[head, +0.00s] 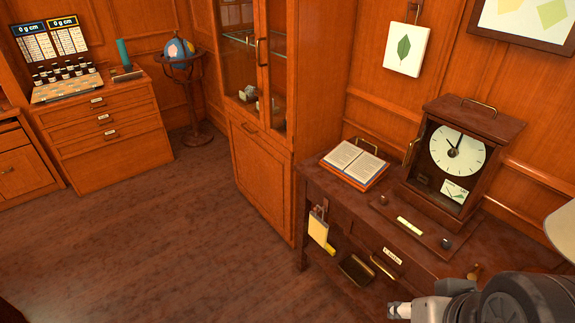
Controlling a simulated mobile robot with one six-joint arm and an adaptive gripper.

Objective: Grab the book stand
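The book stand (355,167) is a low reddish-brown wooden piece with an open book lying on it and a thin metal handle at its back. It sits on the left end of the dark desk (318,190), left of the clock. My gripper (396,311) is at the bottom edge, in front of the desk and well away from the stand. Only part of it shows, so I cannot see whether its fingers are open or shut.
A wooden clock case (455,155) stands right of the book stand. A tall glass-doored cabinet (265,140) rises beside the desk's left end. A yellow pad (318,227) hangs on the desk's side. The floor (180,240) to the left is clear.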

